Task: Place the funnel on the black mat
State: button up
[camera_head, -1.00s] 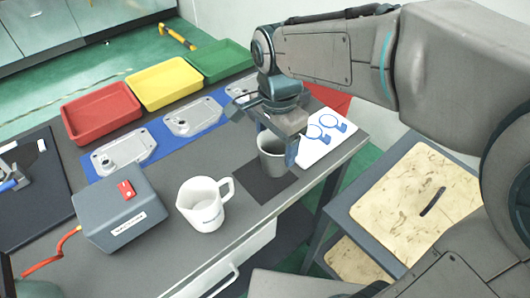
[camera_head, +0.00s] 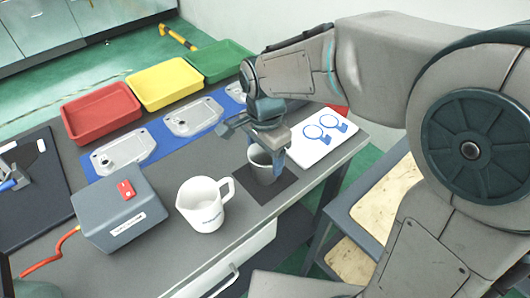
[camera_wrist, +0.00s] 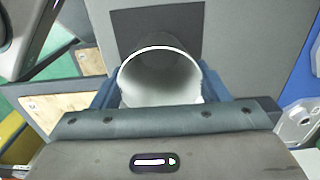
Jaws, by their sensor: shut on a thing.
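The funnel (camera_head: 263,171) is a grey, cup-shaped piece with a wide round rim. My gripper (camera_head: 268,150) is shut on it from above, with its fingers at the rim. In the wrist view the funnel's open mouth (camera_wrist: 160,82) faces the camera between the fingers. The black mat (camera_head: 287,184) is a dark square near the table's front edge. The funnel appears upright over the mat, and I cannot tell whether its base touches it. In the wrist view part of the mat (camera_wrist: 185,25) shows behind the funnel.
A white mug (camera_head: 203,207) stands left of the mat, beside a grey box (camera_head: 115,210). A white card with blue rings (camera_head: 322,135) lies to the right. Flat castings (camera_head: 190,117) lie on a blue strip behind, with red, yellow and green trays beyond.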

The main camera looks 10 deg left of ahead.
jog(key=o, duration=1)
jog(key=shift+o, duration=0.2)
notch_tip(320, 180, up, 12)
jog(key=p, duration=0.2)
jog(key=s+d+f+n+t, duration=0.1)
jog(key=s+d+f+n, duration=0.1)
jog(key=d, duration=0.5)
jog(key=s+d+f+n, duration=0.3)
jog(key=d, duration=0.5)
jog(key=s+d+f+n+t, duration=0.1)
jog(key=s+d+f+n, duration=0.1)
jog(key=d, duration=0.5)
jog(key=shift+s+d+f+n+t, duration=0.2)
jog(key=shift+f+n+t, duration=0.1)
jog(key=shift+f+n, duration=0.15)
